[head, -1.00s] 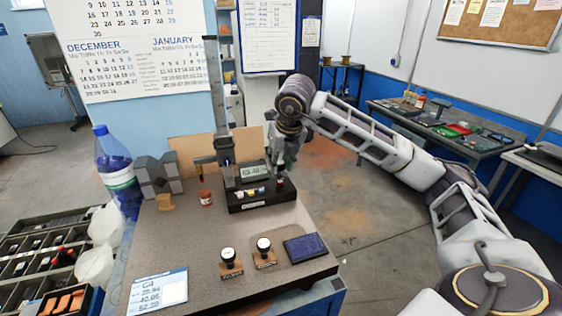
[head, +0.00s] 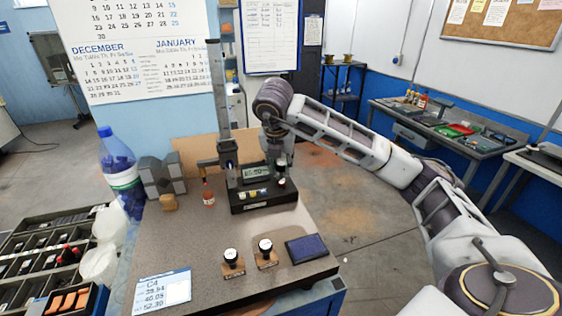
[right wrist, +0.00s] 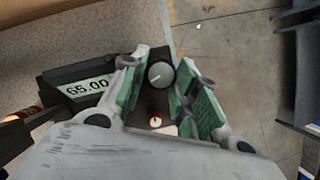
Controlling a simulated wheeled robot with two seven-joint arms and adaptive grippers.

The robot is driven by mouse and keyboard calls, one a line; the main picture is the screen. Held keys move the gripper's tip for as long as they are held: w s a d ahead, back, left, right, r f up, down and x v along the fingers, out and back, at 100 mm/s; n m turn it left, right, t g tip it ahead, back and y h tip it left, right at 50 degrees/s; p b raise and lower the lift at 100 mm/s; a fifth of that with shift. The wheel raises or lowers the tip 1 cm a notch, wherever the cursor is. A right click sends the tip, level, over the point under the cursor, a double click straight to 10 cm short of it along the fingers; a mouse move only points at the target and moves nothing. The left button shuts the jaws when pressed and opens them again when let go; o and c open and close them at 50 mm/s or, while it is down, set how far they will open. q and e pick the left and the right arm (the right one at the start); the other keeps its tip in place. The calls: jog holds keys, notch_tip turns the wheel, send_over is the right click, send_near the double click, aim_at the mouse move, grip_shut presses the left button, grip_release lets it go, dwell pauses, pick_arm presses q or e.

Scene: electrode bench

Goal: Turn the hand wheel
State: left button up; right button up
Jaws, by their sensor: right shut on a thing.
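The height gauge (head: 218,110) stands upright on the bench, its black base (head: 264,197) at the foot of the column. Its display (right wrist: 88,87) reads 65.00 in the right wrist view. The hand wheel, a round grey knob with a pale pointer line (right wrist: 159,74), sits right of the display. My right gripper (right wrist: 163,84) has its green-padded fingers on either side of the knob and is shut on it. My left gripper is not in view.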

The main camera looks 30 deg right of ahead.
dwell(0.4)
jog(key=o, duration=1)
jog(key=shift+r, duration=0.15)
jog(key=shift+v, duration=3.75)
jog(key=shift+s, duration=0.1)
